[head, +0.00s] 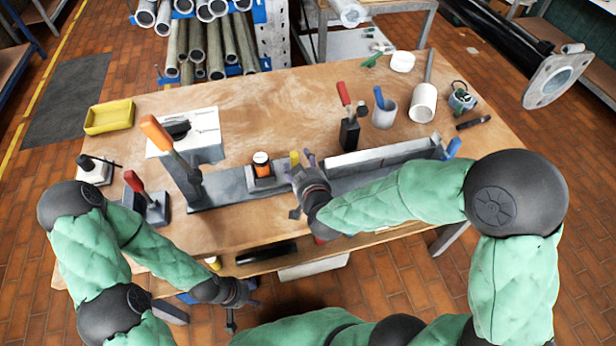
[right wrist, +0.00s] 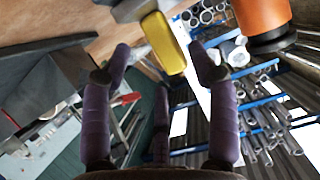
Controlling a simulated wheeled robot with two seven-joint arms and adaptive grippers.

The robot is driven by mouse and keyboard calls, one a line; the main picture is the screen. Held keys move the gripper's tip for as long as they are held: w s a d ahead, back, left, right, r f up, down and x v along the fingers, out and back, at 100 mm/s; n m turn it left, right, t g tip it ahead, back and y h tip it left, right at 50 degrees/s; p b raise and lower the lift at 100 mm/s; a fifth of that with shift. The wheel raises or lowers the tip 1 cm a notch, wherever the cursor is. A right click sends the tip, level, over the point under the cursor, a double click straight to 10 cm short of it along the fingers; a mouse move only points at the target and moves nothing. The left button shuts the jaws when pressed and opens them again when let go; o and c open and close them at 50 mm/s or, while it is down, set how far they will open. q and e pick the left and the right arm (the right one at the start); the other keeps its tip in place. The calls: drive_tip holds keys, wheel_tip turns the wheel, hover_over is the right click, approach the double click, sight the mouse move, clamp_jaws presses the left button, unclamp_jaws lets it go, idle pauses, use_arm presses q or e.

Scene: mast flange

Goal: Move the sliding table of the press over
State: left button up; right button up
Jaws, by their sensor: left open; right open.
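The press stands on the workbench with a long grey rail (head: 228,190) and an upright lever with an orange grip (head: 157,134). On the rail sits a small grey block, seemingly the sliding table (head: 262,180), carrying an orange and black round part (head: 261,160). A yellow handle (head: 294,158) stands at its right. My right gripper (head: 302,166) is open over the rail beside this handle. In the right wrist view the yellow handle (right wrist: 166,43) shows ahead, between the spread purple fingers (right wrist: 162,62); contact is not visible. My left gripper (head: 247,293) is open and empty, low before the bench's front edge.
A long grey bar (head: 375,157) lies behind my right forearm. A black holder (head: 349,134) with a red-handled tool and several cups stand behind it. A yellow tray (head: 109,117) is at the back left. The bench middle (head: 270,110) behind the rail is clear.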

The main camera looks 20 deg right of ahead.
drive_tip(key=v, duration=0.7)
drive_tip(key=shift+s, duration=0.3)
drive_tip(key=shift+r, duration=0.1)
